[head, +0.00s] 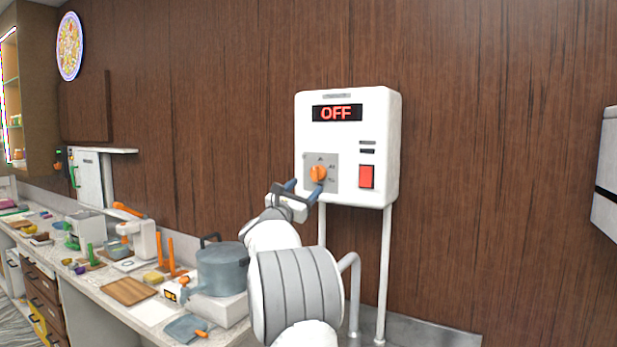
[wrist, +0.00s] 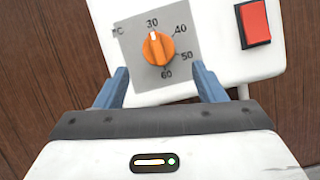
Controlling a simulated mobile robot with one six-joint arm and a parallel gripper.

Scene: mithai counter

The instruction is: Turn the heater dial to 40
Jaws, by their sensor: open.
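The white wall heater (head: 348,145) has a display (head: 337,113) reading OFF in red. Its orange dial (head: 318,174) sits on a grey plate at the lower left of the front. In the wrist view the dial (wrist: 158,48) has a white mark pointing up towards 30. My gripper (head: 304,189) is open and empty, just in front of and slightly below the dial. In the wrist view its blue fingers (wrist: 163,76) stand left and right below the dial, seemingly not touching it.
A red switch (head: 366,176) is right of the dial; it also shows in the wrist view (wrist: 255,24). White pipes (head: 385,270) run down below the heater. A counter (head: 150,312) at left holds a grey pot (head: 222,270) and several small items.

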